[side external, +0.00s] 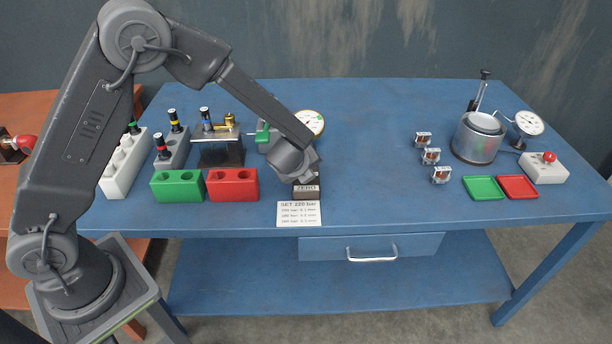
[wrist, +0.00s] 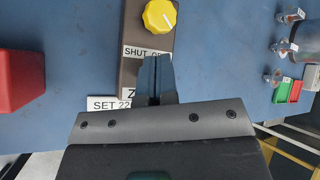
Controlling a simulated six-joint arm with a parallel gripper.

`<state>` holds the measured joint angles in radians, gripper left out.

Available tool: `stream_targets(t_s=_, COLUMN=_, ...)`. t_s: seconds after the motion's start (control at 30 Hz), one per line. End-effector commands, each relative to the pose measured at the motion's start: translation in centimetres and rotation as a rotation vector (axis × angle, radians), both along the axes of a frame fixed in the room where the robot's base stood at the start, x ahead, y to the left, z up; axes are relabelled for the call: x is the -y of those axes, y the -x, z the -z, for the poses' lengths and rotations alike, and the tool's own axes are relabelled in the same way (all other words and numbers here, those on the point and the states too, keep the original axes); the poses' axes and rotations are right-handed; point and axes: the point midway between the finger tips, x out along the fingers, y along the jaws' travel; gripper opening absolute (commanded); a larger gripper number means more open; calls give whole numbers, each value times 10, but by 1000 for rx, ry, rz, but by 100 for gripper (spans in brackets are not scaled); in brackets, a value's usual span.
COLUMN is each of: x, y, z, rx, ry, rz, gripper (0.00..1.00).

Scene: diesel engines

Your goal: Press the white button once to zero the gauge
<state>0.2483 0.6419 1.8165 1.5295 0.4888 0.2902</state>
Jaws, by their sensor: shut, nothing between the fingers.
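No white button can be made out in either view; my gripper hides part of the dark panel. That panel (wrist: 132,73) carries a yellow knob (wrist: 159,16) and a label reading SHUT, partly covered. A ZERO label (side external: 306,188) is on the panel's front in the side view, and only its Z shows in the wrist view. My gripper (wrist: 155,60) is shut and empty, pointing down over the panel between the knob and the ZERO label. Whether its tips touch anything cannot be told. The dial gauge (side external: 310,123) stands behind my wrist, partly hidden.
A SET 220 bar card (side external: 298,213) lies in front of the panel. Red (side external: 232,185) and green (side external: 177,186) blocks stand left of it. A metal pot (side external: 478,138), small trays (side external: 483,188) and a red-button box (side external: 544,167) stand right.

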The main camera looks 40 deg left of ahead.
Motion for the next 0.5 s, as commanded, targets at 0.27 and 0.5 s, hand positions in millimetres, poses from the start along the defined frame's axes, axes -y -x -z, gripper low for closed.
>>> stream_targets(t_s=0.27, x=0, y=0, z=-5, rx=0, ry=0, rz=0, gripper=0)
stream_targets(t_s=0.5, x=0, y=0, z=-12, rx=3, ry=1, rz=-1, gripper=0)
